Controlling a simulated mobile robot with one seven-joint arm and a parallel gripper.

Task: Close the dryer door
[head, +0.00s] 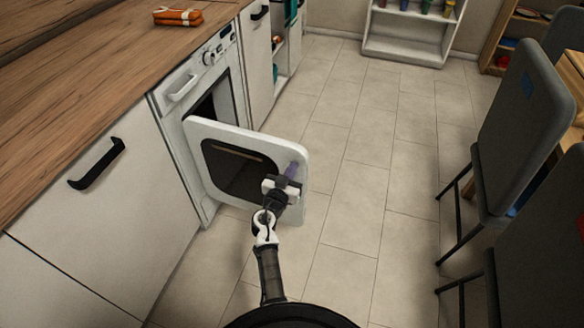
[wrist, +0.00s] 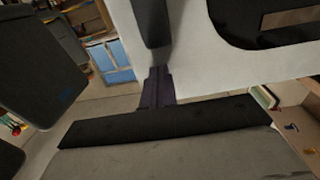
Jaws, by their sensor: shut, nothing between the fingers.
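The dryer (head: 221,78) is a white front-loader built in under the wooden counter at the left. Its door (head: 235,127), white with a dark window, stands wide open and juts into the aisle; part of the dark opening shows behind it. My gripper (head: 291,171) is shut and empty, in front of the door's face near its free right edge. Whether it touches the door I cannot tell. In the wrist view the closed fingers (wrist: 157,88) lie over the white door panel's (wrist: 190,65) lower left part, with the dark window at upper right.
White cabinets (head: 120,190) with black handles flank the dryer. Grey chairs (head: 515,130) and a wooden table stand at the right. A white shelf (head: 405,45) is at the back. An orange bundle (head: 178,17) lies on the counter. The tiled floor right of the door is clear.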

